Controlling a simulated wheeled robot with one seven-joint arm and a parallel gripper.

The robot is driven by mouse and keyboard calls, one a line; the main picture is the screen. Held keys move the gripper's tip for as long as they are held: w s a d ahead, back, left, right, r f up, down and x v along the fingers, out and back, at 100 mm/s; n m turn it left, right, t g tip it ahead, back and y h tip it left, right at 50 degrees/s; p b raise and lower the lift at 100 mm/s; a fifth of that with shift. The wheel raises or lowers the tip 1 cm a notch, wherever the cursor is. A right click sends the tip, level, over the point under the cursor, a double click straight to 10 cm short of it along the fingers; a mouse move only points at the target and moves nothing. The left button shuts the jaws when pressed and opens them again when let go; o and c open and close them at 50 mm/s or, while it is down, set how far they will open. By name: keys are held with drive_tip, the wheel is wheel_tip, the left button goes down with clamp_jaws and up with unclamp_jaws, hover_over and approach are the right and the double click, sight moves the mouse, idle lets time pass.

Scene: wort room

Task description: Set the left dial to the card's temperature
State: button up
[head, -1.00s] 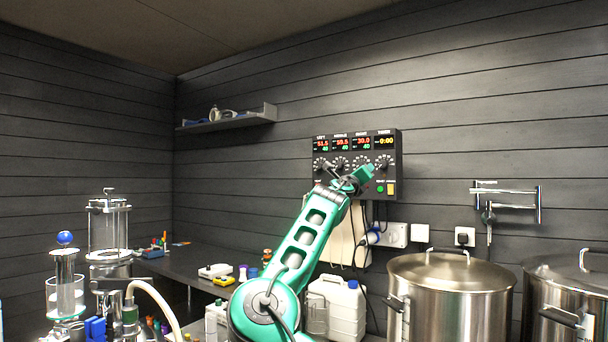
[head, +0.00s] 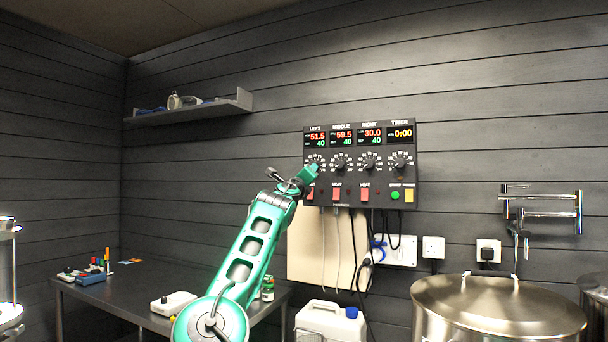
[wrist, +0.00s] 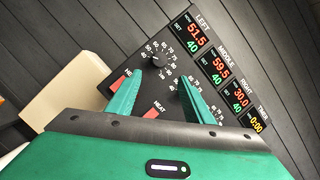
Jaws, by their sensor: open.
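The black control panel (head: 360,198) is on the wall, with dials labelled left, middle, right and timer. The left dial (head: 315,160) is a round black knob; its display (head: 316,138) reads 51.5 in red over a set value of 40 in green. In the wrist view the left dial (wrist: 156,56) lies just beyond my open fingertips, between their lines and nearer the left finger. My gripper (wrist: 160,78) is empty and apart from the knob. In the head view my gripper (head: 312,174) is just below the left dial. I cannot make out any temperature card.
The middle dial (head: 340,161) is close by, partly hidden by my right finger in the wrist view. Red heat switches (head: 336,193) sit below the dials. A cream board (head: 302,250) and cables hang under the panel. A steel pot (head: 490,312) stands at lower right.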

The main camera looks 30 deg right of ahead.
drive_tip(key=x, duration=1.1)
drive_tip(key=shift+a, duration=0.2)
drive_tip(key=shift+w, duration=0.15)
drive_tip(key=c, duration=1)
drive_tip(key=shift+a, duration=0.1)
drive_tip(key=shift+c, duration=0.2)
